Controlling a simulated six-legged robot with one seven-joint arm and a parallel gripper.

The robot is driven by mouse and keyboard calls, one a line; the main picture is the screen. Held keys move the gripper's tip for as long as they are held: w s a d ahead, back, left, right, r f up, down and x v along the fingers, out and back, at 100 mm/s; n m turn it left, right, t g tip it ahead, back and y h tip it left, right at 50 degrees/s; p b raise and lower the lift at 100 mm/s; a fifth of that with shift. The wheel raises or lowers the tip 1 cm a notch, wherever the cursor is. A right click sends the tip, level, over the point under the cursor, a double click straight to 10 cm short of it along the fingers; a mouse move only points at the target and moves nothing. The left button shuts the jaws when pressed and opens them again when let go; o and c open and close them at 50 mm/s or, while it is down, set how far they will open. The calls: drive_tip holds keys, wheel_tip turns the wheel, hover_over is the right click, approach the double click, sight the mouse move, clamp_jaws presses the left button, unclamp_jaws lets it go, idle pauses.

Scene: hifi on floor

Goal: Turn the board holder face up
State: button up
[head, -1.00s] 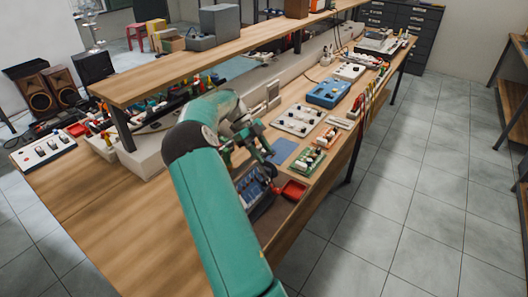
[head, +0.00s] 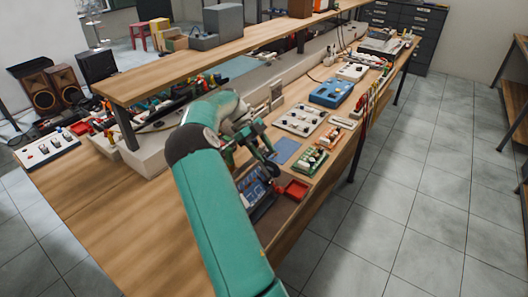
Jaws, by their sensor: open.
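My teal arm reaches over the wooden workbench from the bottom of the head view. My gripper (head: 268,160) is at its far end, open, just above a dark tray-like piece with a blue board (head: 257,192). This piece lies near the bench's front edge and may be the board holder; I cannot tell for sure, nor which side is up. My arm hides its left part. I cannot tell whether the fingers touch it.
A green board (head: 311,161) and a white panel with knobs (head: 300,120) stand farther along. A raised shelf (head: 215,55) runs along the back.

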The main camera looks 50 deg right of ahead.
drive_tip(key=v, duration=0.7)
drive_tip(key=shift+r, duration=0.15)
